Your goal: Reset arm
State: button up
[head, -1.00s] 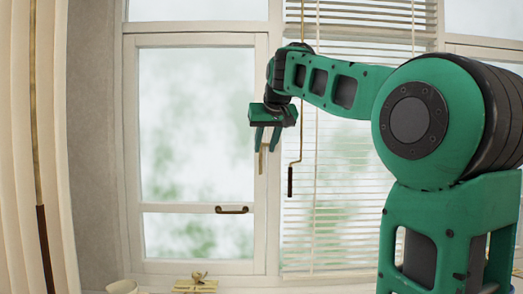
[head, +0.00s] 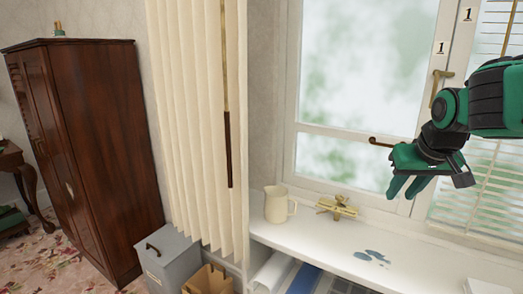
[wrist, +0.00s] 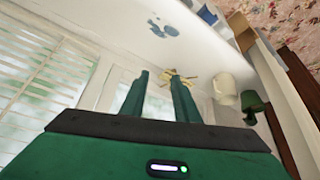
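My gripper (head: 405,188) is at the right of the head view, in front of the window frame and above the white sill. Its two green fingers point down and left. In the wrist view the fingers (wrist: 159,84) stand apart with a gap between them. Nothing is held in the gap. My arm reaches in from the right edge, bent at the wrist.
A cream mug (head: 279,205) and a brass object (head: 337,207) stand on the sill (head: 320,238), near a blue patch (head: 372,257). The window (head: 355,75) has blinds at right. Curtains (head: 195,110), a grey bin (head: 170,262) and a dark wardrobe (head: 90,150) are left.

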jog(key=s+a+f+g, duration=0.1)
jog(key=s+a+f, duration=0.3)
jog(key=s+f, duration=0.65)
jog(key=s+d+f+m+g, duration=0.1)
jog(key=s+d+m+g, duration=0.1)
jog(key=s+d, duration=0.3)
jog(key=s+d+f+m+g+y, duration=0.1)
jog(key=s+d+m+g, duration=0.2)
jog(key=s+d, duration=0.3)
jog(key=s, duration=0.4)
jog(key=shift+s, duration=0.3)
jog(key=shift+w+f, duration=0.25)
jog(key=shift+w, duration=0.4)
